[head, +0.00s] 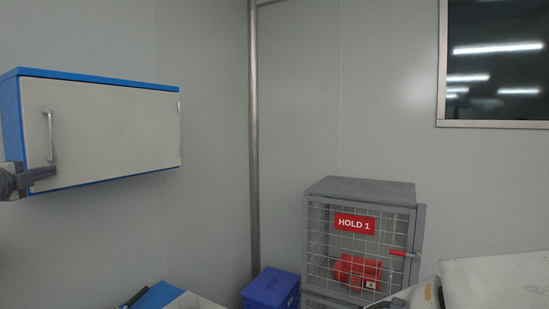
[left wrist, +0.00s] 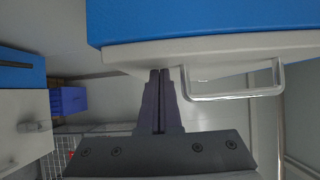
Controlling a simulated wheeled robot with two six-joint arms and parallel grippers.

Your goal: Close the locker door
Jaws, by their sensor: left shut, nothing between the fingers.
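A blue wall locker (head: 90,79) hangs at the left in the head view, with a white door (head: 115,130) and a metal bar handle (head: 50,135) near the door's left edge. The door lies against the blue body, and I see no clear gap. My left gripper (head: 52,172) is shut and empty at the door's lower left corner, just below the handle. In the left wrist view its fingertips (left wrist: 160,75) are together at the white door edge (left wrist: 220,48), beside the handle (left wrist: 235,94). I cannot tell whether they touch it. My right gripper is not in view.
A grey mesh cage (head: 360,187) labelled HOLD 1 holds a red object (head: 355,270); its mesh door looks shut. A blue box (head: 270,285) stands beside it. A vertical pipe (head: 253,130) runs up the wall. Free air lies between wall locker and cage.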

